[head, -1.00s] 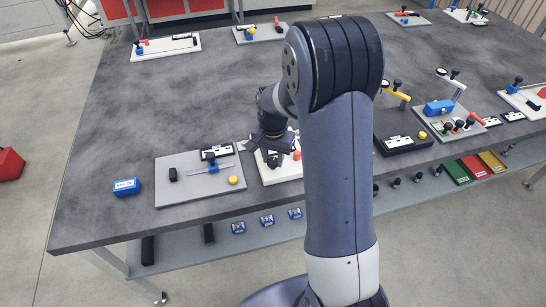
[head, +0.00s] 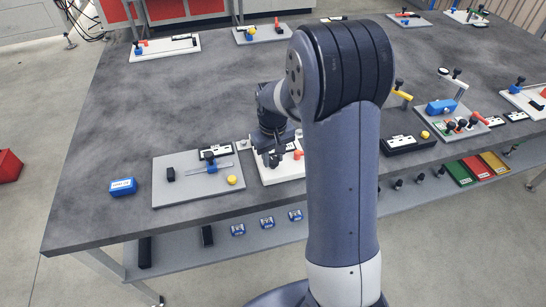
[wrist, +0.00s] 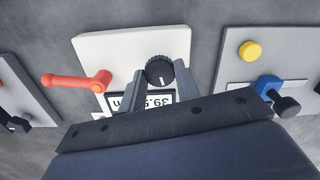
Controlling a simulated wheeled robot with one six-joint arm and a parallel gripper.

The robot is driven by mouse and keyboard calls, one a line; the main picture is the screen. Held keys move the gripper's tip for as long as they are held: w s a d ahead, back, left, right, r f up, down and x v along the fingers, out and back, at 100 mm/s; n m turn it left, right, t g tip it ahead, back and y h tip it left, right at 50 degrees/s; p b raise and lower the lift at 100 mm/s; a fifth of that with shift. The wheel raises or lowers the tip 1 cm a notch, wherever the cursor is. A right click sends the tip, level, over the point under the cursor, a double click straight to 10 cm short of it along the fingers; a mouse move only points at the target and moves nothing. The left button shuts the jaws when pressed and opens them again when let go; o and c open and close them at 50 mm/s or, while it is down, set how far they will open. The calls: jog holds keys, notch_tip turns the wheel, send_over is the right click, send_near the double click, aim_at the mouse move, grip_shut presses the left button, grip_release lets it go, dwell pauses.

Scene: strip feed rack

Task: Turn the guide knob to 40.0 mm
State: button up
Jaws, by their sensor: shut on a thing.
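The guide knob (wrist: 160,72) is black and round with a white pointer line. It stands on a white plate (wrist: 100,47) in the wrist view. My gripper (wrist: 161,80) is shut on the knob, one grey finger on each side. A display (wrist: 150,101) beside the knob looks upside down. Its digits seem to start with 39, and the rest is partly covered by my gripper. In the head view my gripper (head: 272,160) is over the white plate (head: 270,176), and the knob cannot be made out there.
A red lever (wrist: 75,81) is on the same plate. A grey board (head: 170,194) with a yellow button (head: 232,180) and blue slider (head: 212,167) lies to the left in the head view. A blue box (head: 123,187) sits beyond it.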

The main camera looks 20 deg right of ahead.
aim_at(273, 160)
jog(key=shift+n, duration=1.5)
jog(key=o, duration=1)
notch_tip(273, 160, up, 11)
jog(key=shift+f+b, duration=0.1)
jog(key=shift+b, duration=0.45)
